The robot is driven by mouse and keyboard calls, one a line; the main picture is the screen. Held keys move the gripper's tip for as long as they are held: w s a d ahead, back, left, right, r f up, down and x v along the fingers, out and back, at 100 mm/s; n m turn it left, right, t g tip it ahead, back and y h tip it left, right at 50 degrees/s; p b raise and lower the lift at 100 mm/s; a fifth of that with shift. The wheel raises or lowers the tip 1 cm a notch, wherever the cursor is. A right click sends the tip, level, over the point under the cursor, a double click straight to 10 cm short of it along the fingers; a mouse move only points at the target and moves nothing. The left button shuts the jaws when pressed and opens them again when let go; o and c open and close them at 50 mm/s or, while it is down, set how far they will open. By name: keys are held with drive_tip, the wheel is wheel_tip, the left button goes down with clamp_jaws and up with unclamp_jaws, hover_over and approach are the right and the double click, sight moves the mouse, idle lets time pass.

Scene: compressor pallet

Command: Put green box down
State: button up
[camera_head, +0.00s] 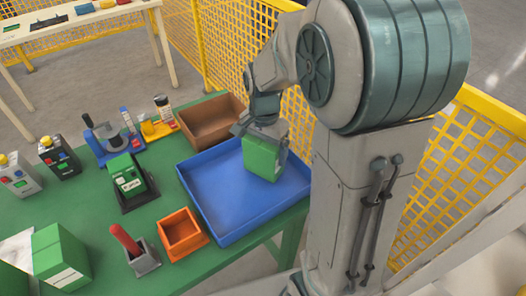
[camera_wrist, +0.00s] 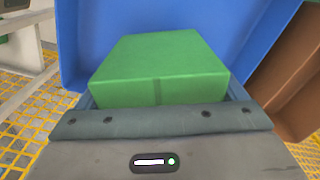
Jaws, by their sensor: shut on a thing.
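The green box (camera_head: 262,158) is in my gripper (camera_head: 262,133), over the right back part of the blue tray (camera_head: 233,231) in the head view. The gripper is shut on its upper part. In the wrist view the green box (camera_wrist: 160,68) fills the middle, held at the jaws, with the blue tray (camera_wrist: 75,45) behind it. I cannot tell whether the box's underside touches the tray floor. A second green box (camera_head: 61,258) stands at the table's front left.
A brown bin (camera_head: 212,122) stands behind the tray, and an orange bin (camera_head: 182,234) stands left of it. A green-black device (camera_head: 130,184) and several small items are further left on the green table (camera_head: 95,205). Yellow mesh fencing (camera_head: 222,45) runs behind. The rest of the tray is empty.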

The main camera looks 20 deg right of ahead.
drive_tip(key=shift+f, duration=0.8)
drive_tip(key=shift+f, duration=0.2)
drive_tip(key=o, duration=0.9)
drive_tip(key=shift+r, duration=0.1)
